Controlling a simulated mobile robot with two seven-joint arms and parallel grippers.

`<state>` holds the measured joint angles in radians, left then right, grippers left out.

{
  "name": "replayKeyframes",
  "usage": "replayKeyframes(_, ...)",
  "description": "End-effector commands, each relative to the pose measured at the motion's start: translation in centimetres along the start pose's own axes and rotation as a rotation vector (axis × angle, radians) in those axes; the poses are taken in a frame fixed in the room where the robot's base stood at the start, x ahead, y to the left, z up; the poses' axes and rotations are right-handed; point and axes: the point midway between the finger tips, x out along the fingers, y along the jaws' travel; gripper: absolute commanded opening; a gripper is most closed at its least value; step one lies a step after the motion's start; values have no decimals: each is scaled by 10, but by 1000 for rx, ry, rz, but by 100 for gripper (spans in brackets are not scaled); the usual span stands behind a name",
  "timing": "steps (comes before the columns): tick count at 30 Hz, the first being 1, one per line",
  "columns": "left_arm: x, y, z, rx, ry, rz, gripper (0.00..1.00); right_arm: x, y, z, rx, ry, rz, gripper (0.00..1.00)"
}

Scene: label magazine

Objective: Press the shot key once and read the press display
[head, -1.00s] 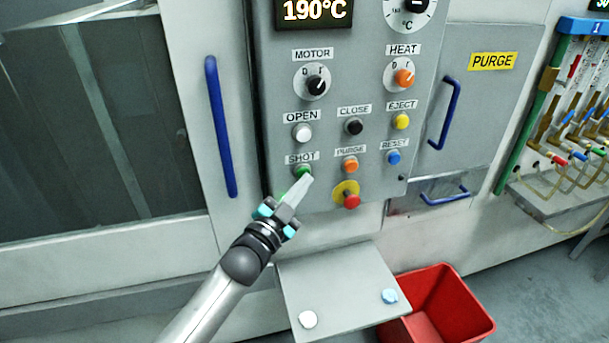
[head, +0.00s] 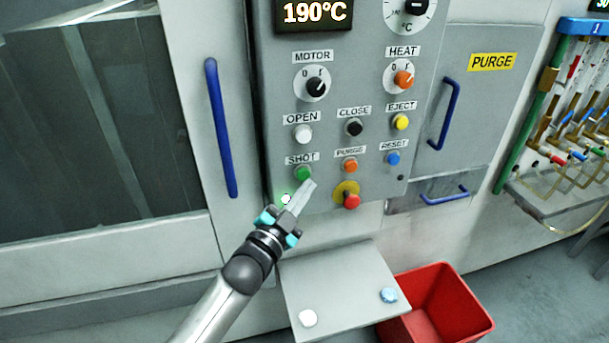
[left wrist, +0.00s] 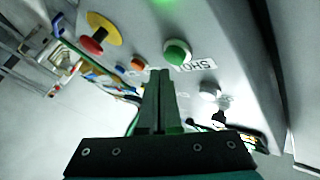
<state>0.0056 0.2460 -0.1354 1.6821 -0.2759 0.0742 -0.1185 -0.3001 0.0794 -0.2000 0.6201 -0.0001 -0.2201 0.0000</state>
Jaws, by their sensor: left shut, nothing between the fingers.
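The green shot key (head: 303,174) sits under the SHOT label on the grey control panel. It also shows in the left wrist view (left wrist: 177,53), clear of the fingers. My left gripper (head: 311,184) is shut and empty, its tips just below and right of the key, apart from it in the picture. In the left wrist view the closed fingers (left wrist: 158,76) point toward the panel. A small light (head: 286,199) glows green-white at the panel's lower left. The display (head: 313,12) at the top reads 190°C. My right gripper is not in view.
An orange purge key (head: 350,165) and a red stop button (head: 351,201) on a yellow plate lie close right of the fingertips. A blue handle (head: 221,127) stands left. A grey shelf (head: 340,275) and a red bin (head: 450,305) are below.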

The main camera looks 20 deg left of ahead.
Motion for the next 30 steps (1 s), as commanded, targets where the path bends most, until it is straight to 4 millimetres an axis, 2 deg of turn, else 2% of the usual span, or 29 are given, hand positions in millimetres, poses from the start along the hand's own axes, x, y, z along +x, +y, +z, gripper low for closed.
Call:
replayKeyframes(15,-32,23,-24,-2,0,0,0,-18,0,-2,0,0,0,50)
replayKeyframes(30,-34,25,-25,0,0,0,0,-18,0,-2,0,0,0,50)
